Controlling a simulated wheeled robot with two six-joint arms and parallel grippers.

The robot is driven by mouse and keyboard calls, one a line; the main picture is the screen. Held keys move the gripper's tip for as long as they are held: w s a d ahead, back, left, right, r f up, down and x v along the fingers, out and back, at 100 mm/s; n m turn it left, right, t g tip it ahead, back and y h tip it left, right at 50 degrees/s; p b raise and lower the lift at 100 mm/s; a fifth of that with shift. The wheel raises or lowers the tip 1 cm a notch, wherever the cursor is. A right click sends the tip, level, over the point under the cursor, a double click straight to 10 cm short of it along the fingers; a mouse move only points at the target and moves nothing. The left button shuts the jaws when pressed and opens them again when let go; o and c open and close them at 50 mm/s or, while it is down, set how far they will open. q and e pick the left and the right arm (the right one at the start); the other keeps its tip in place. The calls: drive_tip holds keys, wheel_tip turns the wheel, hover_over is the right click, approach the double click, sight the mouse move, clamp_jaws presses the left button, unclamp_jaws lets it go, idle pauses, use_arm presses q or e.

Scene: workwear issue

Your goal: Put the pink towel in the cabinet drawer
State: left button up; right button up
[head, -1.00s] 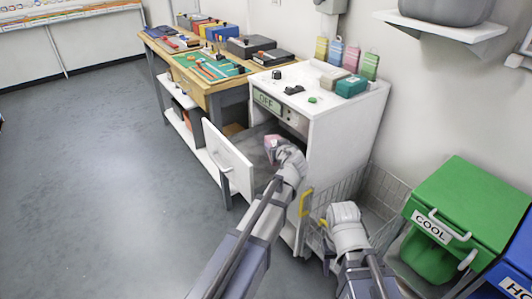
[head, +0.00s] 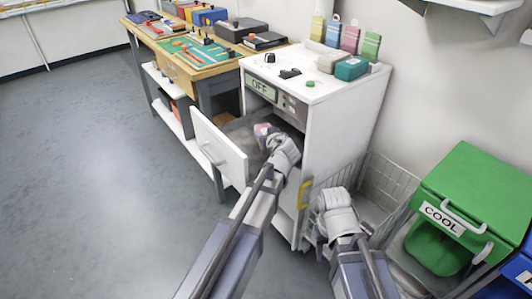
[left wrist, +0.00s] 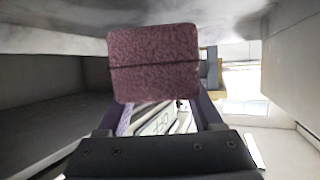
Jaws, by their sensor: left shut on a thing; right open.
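The pink towel (head: 262,129) is a small folded block, partly hidden behind my left gripper (head: 270,138) in the head view. The left gripper is shut on it; in the left wrist view the towel (left wrist: 155,62) sits in front of the jaws (left wrist: 162,112), looking mauve. The cabinet drawer (head: 218,150) is pulled open, its white front standing out to the left of the white cabinet (head: 325,125). The towel appears over or within the drawer opening; its exact height is unclear. My right gripper (head: 318,235) is open beside the cabinet, its fingers largely hidden.
A wire basket (head: 385,180) and a yellow handle (head: 304,193) are near the right arm. A green bin (head: 475,190) labelled COOL stands at right. A wooden workbench (head: 215,80) adjoins the cabinet. The floor (head: 90,180) at left is clear.

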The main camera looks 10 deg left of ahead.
use_arm(q)
wheel_tip(320, 180, down, 2)
drive_tip(key=shift+b, duration=0.4)
use_arm(e)
wheel_tip(320, 180, down, 2)
use_arm(q)
wheel_tip(320, 180, down, 4)
drive_tip(key=b, duration=0.3)
drive_tip(key=shift+r+b, duration=0.2)
drive_tip(key=shift+b, duration=0.15)
use_arm(e)
wheel_tip(320, 180, down, 4)
drive_tip(key=shift+d+r, duration=0.15)
use_arm(q)
drive_tip(key=shift+f, duration=0.2)
drive_tip(key=o, duration=1.5)
drive_tip(key=shift+r, duration=0.1)
